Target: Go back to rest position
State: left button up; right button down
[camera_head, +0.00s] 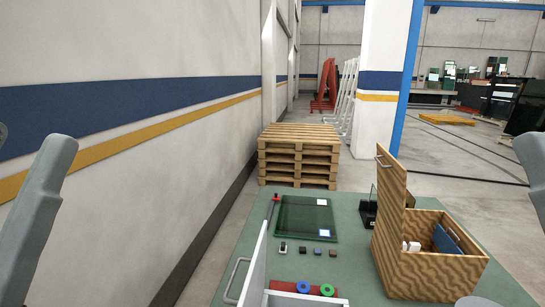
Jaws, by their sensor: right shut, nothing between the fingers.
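My left arm (40,205) stands upright at the left edge, in front of the wall; its gripper is out of the picture. My right arm (535,165) shows at the right edge. A small part of my right gripper (478,301) shows at the bottom edge, just in front of the wooden box (432,275). It is shut and holds nothing; most of it is cut off by the frame. I see no contact between it and the box.
The green table (345,270) bears the wooden box with its lid raised, a dark green panel (300,218), several small blocks (300,250), blue and green rings (303,287), and a white door (255,270) with a handle. Pallets (300,155) stand behind.

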pick_arm(q)
notch_tip(320, 180, up, 37)
jog(key=a+n+y+p, duration=0.2)
jog(key=n+p, duration=0.3)
jog(key=p, duration=3.3)
jog(key=shift+w+r+n+y, duration=0.15)
jog(key=shift+w+n+y, duration=0.1)
jog(key=shift+n+y, duration=0.25)
